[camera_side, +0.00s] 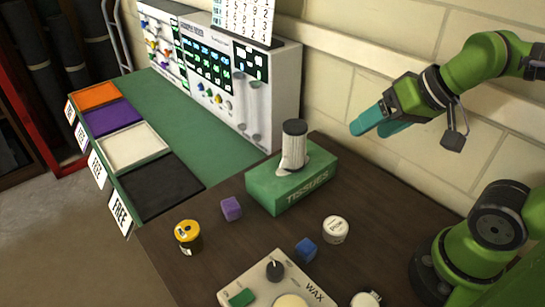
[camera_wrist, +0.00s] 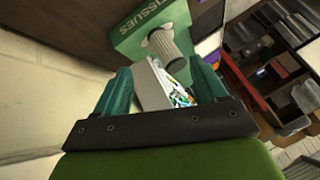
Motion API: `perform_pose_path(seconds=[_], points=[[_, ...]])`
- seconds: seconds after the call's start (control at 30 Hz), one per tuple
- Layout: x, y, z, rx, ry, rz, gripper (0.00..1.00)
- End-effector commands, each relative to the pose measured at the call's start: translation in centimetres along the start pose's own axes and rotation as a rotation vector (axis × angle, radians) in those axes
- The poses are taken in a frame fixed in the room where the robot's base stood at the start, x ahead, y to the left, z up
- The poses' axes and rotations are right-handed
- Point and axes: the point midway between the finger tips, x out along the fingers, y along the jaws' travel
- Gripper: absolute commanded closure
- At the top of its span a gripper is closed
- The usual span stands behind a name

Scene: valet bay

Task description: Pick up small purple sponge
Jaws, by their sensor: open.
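The small purple sponge (camera_side: 231,209) lies on the dark brown table (camera_side: 180,260), left of the green tissue box (camera_side: 290,190). It is block-shaped, and nothing touches it. My gripper (camera_side: 372,124) is raised above the table at the upper right, far from the sponge. Its two teal fingers are apart with nothing held between them. In the wrist view, my gripper (camera_wrist: 162,80) has its fingers spread on either side of the white machine. I cannot make out the sponge in the wrist view.
A blue block (camera_side: 306,250), white round tin (camera_side: 335,229), yellow jar (camera_side: 188,236) and wax machine (camera_side: 272,285) share the table. A grey-and-black cylinder (camera_side: 294,143) tops the tissue box. Orange (camera_side: 96,95), purple (camera_side: 112,118), white (camera_side: 133,147) and black (camera_side: 160,187) trays lie left.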

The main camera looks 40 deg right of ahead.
Motion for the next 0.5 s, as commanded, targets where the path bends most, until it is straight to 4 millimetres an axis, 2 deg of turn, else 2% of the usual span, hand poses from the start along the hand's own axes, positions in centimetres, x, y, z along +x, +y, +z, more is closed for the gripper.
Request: perform_pose_path(seconds=[0.13,0.23,0.37,0.5], points=[[1.1,-0.6,0.8,-0.028,-0.060,-0.003,0.29],[2.6,-2.0,0.7,-0.073,-0.135,-0.004,0.29],[5.3,-5.2,-0.3,-0.145,-0.252,0.013,0.29],[8.9,-9.1,-1.2,-0.204,-0.360,0.060,0.29]])
